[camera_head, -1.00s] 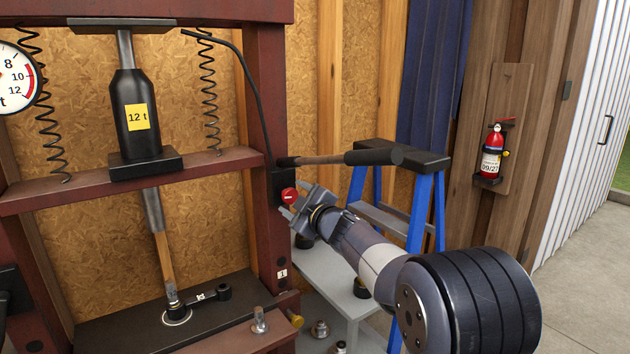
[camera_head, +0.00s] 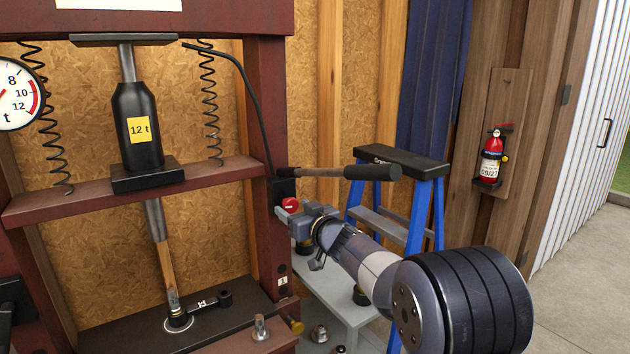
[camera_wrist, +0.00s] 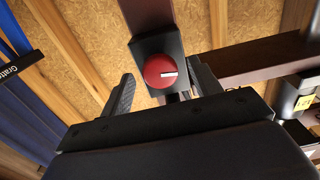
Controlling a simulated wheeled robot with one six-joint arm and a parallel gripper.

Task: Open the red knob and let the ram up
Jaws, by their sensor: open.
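The red knob (camera_head: 290,205) is on a black block on the right post of the press. In the wrist view the red knob (camera_wrist: 160,71) shows a white mark and lies between my two fingers. My gripper (camera_wrist: 163,90) is open, with one finger on each side of the knob, and I see no contact. In the head view my gripper (camera_head: 292,212) points at the knob. The ram (camera_head: 162,250) reaches down, tilted in the picture, from the black 12 t jack (camera_head: 138,127) toward a part on the press bed (camera_head: 130,328).
A pump handle (camera_head: 340,172) sticks out to the right just above my gripper. A blue stepladder (camera_head: 417,220) stands to the right, beside a grey bench (camera_head: 340,295). A round gauge (camera_head: 18,95) is at the far left. A fire extinguisher (camera_head: 491,160) hangs on the right wall.

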